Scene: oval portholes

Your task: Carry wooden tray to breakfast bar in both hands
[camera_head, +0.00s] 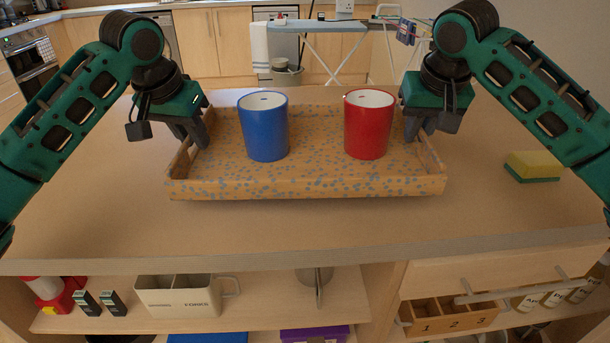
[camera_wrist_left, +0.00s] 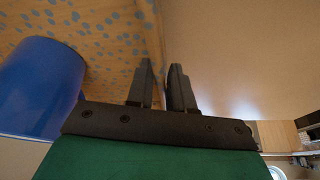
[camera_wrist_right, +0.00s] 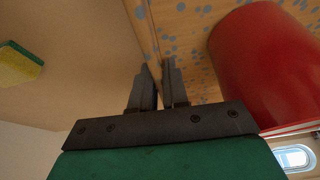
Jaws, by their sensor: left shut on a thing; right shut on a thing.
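The wooden tray (camera_head: 310,187), speckled with blue-grey spots, is over the light countertop in the head view. A blue cup (camera_head: 263,130) stands upright on its left half and a red cup (camera_head: 367,128) on its right half. My left gripper (camera_head: 200,135) is shut on the tray's left end wall; the wall passes between the fingers (camera_wrist_left: 165,85). My right gripper (camera_head: 415,130) is shut on the right end wall, also between its fingers (camera_wrist_right: 160,85). The blue cup (camera_wrist_left: 40,85) and the red cup (camera_wrist_right: 268,70) show beside the grippers. I cannot tell whether the tray touches the counter.
A yellow and green sponge (camera_head: 533,166) lies on the counter (camera_head: 480,220) at the right. Below the front edge, shelves hold a cream caddy (camera_head: 180,296) and a numbered wooden box (camera_head: 450,318). An ironing board (camera_head: 335,26) stands behind. Counter in front of the tray is clear.

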